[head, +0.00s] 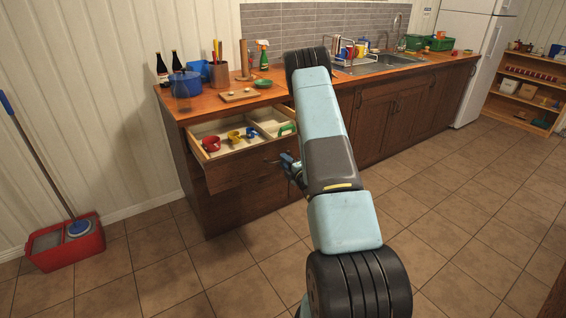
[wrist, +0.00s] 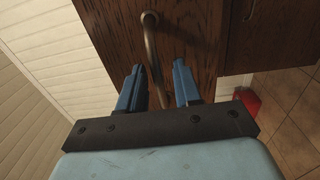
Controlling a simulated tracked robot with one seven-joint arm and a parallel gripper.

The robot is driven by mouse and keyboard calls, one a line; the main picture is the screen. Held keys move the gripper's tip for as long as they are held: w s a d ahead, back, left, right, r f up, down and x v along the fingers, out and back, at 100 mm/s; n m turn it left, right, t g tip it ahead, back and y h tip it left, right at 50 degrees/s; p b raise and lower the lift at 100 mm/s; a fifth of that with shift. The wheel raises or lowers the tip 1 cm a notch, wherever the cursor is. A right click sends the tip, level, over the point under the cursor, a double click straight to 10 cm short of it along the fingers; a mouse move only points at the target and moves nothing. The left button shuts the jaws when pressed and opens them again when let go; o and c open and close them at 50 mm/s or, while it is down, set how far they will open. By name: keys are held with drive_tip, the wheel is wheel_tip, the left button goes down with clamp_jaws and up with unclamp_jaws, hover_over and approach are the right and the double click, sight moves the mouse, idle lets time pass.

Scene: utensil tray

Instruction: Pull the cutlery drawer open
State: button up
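The cutlery drawer (head: 240,170) is the top drawer of the brown wooden cabinet and stands pulled out, its compartments showing from above. Its dark wooden front (wrist: 110,30) fills the upper middle of the wrist view. A metal bar handle (wrist: 151,45) on that front runs down between the two blue fingers of my gripper (wrist: 158,67). The fingers are spread, with gaps visible on both sides of the handle. In the head view my gripper (head: 291,168) is at the right part of the drawer front, partly hidden by my arm.
The counter (head: 215,108) above holds bottles, a blue pot and a board. A red mop bucket (head: 66,245) stands at left. The tiled floor before the drawer is clear.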

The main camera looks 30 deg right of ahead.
drive_tip(key=s+d, duration=0.1)
drive_tip(key=s, duration=1.1)
drive_tip(key=shift+s+d+f, duration=0.15)
drive_tip(key=shift+d+f, duration=0.05)
drive_tip(key=shift+f, duration=0.05)
